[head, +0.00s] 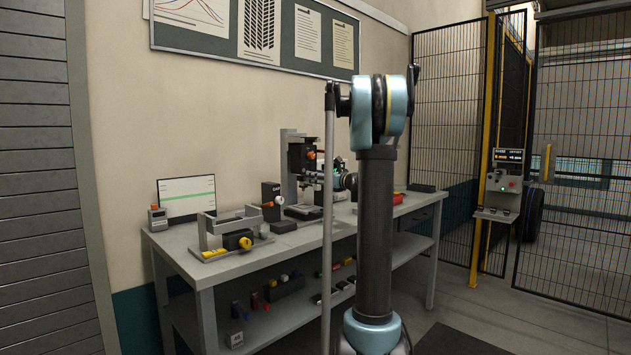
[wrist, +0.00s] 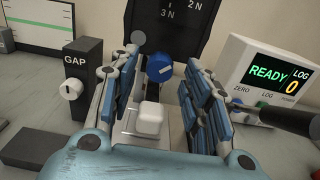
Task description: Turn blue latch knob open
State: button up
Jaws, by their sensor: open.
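The blue latch knob (wrist: 160,67) shows in the wrist view, on the front of a dark upright fixture marked with N values. A pale line or slot crosses its face. My gripper (wrist: 165,95) is open, its two blue-padded fingers apart to the left and right of the knob's line of sight. A white rounded block (wrist: 149,119) lies on the plate below the knob, between the fingers in the picture. I cannot tell how far the fingers are from the knob. In the head view my arm hides much of the gripper and the knob is not visible.
In the wrist view a black GAP box (wrist: 83,80) with a white knob stands left, and a READY display (wrist: 270,75) stands right, close to a finger. In the head view the grey bench (head: 185,238) holds a yellow-knobbed fixture (head: 238,240) and a monitor (head: 187,195).

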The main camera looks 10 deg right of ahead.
jog(key=shift+w+a, duration=0.3)
jog(key=shift+w, duration=0.05)
grip_shut()
jog(key=shift+n, duration=1.4)
grip_release()
